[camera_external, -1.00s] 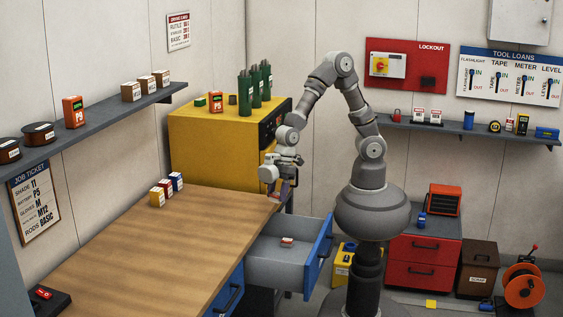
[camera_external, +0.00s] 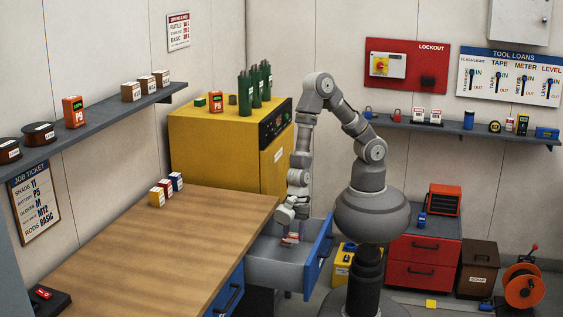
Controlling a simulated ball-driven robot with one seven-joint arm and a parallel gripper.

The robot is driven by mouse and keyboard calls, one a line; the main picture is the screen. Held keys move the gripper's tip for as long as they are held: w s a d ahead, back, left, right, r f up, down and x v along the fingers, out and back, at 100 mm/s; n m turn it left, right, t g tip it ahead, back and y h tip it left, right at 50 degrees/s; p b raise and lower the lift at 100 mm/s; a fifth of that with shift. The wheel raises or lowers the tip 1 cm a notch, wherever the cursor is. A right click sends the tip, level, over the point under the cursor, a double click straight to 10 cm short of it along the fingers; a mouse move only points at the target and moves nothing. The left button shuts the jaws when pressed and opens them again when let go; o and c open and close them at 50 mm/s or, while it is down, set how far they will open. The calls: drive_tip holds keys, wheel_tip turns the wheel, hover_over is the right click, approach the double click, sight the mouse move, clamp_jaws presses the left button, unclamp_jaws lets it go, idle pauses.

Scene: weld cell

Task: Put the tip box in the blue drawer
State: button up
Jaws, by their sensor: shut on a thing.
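The blue drawer (camera_external: 325,255) of the workbench stands pulled open, its grey inside facing up. My gripper (camera_external: 288,226) points down into the open drawer near its back side, close to the bench edge. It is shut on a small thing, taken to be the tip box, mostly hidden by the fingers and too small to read. A small red and white box (camera_external: 291,239) shows right below the fingers inside the drawer. I cannot tell whether it is the held thing or a separate one, or whether the held thing touches the drawer floor.
The wooden bench top (camera_external: 150,245) is mostly clear, with yellow, red and blue boxes (camera_external: 166,189) in a row at its back. A yellow cabinet (camera_external: 215,150) stands behind the drawer. A red drawer unit (camera_external: 424,262) and a yellow case (camera_external: 343,265) stand to the right.

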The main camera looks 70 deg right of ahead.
sight(294, 233)
wheel_tip(294, 233, down, 3)
wheel_tip(294, 233, down, 10)
drive_tip(key=b, duration=0.4)
drive_tip(key=shift+r, duration=0.1)
drive_tip(key=o, duration=1.1)
drive_tip(key=p+v, duration=0.5)
drive_tip(key=v, duration=0.7)
